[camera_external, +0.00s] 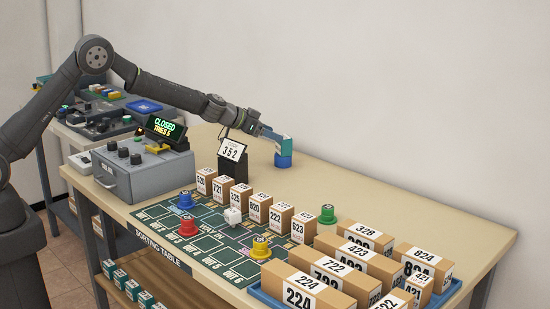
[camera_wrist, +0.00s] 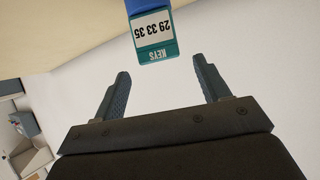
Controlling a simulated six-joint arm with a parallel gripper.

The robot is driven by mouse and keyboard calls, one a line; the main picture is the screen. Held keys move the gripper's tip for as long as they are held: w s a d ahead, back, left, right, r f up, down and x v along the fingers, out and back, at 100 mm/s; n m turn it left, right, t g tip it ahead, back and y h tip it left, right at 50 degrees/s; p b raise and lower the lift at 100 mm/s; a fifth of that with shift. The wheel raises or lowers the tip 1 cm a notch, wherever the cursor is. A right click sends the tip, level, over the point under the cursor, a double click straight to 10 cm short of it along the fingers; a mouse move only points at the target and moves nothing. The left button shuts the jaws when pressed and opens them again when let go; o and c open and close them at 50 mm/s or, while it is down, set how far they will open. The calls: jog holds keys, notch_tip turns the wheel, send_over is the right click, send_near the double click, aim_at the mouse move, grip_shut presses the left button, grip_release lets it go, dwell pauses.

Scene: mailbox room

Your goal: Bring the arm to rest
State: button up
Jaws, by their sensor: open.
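My gripper (camera_external: 268,132) is stretched out over the back of the sorting table, at the end of my arm. In the wrist view its two fingers (camera_wrist: 161,68) are apart with nothing between them. A teal block with a white label reading KEYS 29 33 35 (camera_wrist: 155,38) is just beyond the fingertips, roughly centred between them. In the external view this teal block (camera_external: 284,146) sits on a round blue stand (camera_external: 283,160), close to my gripper. I cannot tell from there whether a finger touches it.
A black stand with a 352 card (camera_external: 232,151) stands left of the blue stand. A grey box with a CLOSED display (camera_external: 140,172) is further left. Numbered cartons (camera_external: 278,216), coloured pieces (camera_external: 187,228) and a blue tray (camera_external: 265,298) fill the front. The table's back right is clear.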

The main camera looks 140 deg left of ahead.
aim_at(285, 136)
jog(key=shift+x, duration=3.15)
jog(key=shift+v, duration=5.65)
jog(key=shift+x, duration=5.9)
jog(key=r, duration=0.4)
jog(key=shift+w+a+r, duration=0.1)
jog(key=shift+a, duration=0.1)
jog(key=w+d+r, duration=0.6)
jog(key=w+d, duration=0.1)
jog(key=d, duration=0.2)
jog(key=shift+w+r, duration=0.3)
